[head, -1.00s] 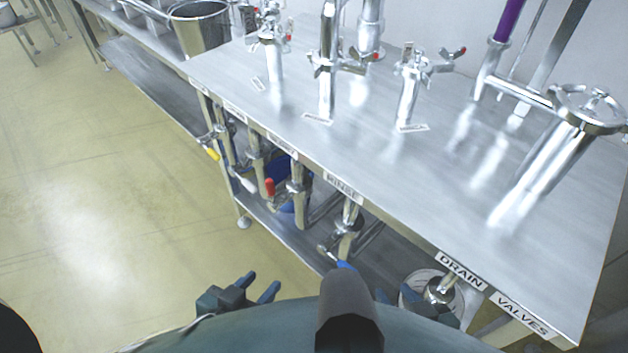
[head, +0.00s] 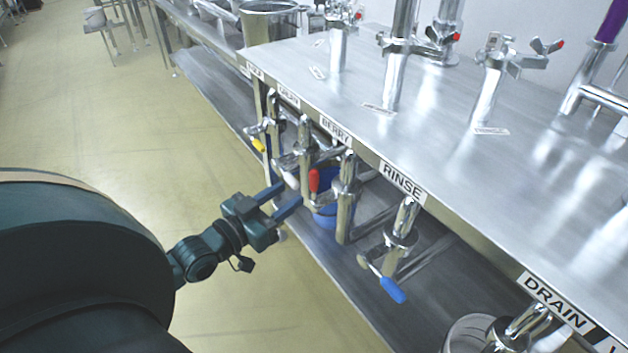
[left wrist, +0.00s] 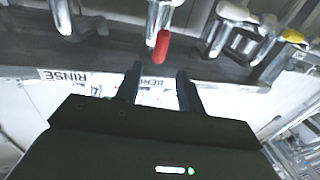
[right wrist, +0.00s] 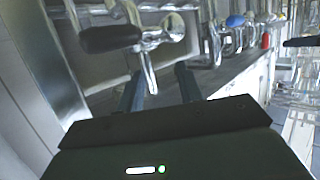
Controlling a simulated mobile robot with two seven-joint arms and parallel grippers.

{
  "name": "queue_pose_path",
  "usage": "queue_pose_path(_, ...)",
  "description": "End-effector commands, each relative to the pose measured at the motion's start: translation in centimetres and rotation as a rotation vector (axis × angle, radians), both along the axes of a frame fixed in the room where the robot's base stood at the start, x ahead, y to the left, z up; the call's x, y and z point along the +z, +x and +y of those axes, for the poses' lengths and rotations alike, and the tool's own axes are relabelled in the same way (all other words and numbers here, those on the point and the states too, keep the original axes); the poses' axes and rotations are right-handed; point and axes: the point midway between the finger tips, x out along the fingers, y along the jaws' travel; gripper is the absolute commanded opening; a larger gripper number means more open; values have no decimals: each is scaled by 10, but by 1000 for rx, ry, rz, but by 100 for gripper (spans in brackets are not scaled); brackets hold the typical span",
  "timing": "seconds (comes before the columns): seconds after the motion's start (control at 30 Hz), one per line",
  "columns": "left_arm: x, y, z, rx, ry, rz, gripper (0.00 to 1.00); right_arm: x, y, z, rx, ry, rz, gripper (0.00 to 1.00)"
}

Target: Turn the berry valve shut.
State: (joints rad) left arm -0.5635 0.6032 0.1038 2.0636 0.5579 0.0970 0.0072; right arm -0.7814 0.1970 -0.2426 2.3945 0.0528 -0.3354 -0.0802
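The berry valve sits under the table's front edge below the BERRY label (head: 335,130). Its red handle (head: 314,181) looks upright beside a steel pipe in the head view. My left gripper (head: 291,199) is open and empty, its fingers pointing at this handle from the front left. In the left wrist view the red handle (left wrist: 161,47) lies just beyond the two spread fingertips, roughly centred between them; no contact shows. My right gripper (right wrist: 160,82) is open and empty in its wrist view, with a black-handled valve (right wrist: 110,38) ahead. It is not in the head view.
The rinse valve's blue handle (head: 392,290) is to the right of the berry valve, and a yellow handle (head: 258,145) is to the left. A blue bucket (head: 329,214) stands on the lower shelf behind the pipes.

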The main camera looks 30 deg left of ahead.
Motion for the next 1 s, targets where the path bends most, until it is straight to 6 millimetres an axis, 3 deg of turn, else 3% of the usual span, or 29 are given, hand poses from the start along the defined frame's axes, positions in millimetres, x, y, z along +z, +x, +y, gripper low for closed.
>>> queue_pose_path(0.3,0,57,-11,1,0,-3,39,-12,2,3,17,-22,5,36)
queue_pose_path(0.5,-1,79,-16,0,0,0,39,-16,2,4,22,-31,6,36)
queue_pose_path(0.9,-1,86,-18,-1,1,2,39,-15,4,6,26,-34,3,36)
queue_pose_path(1.0,-1,86,-18,0,1,2,32,-15,5,6,26,-35,0,36)
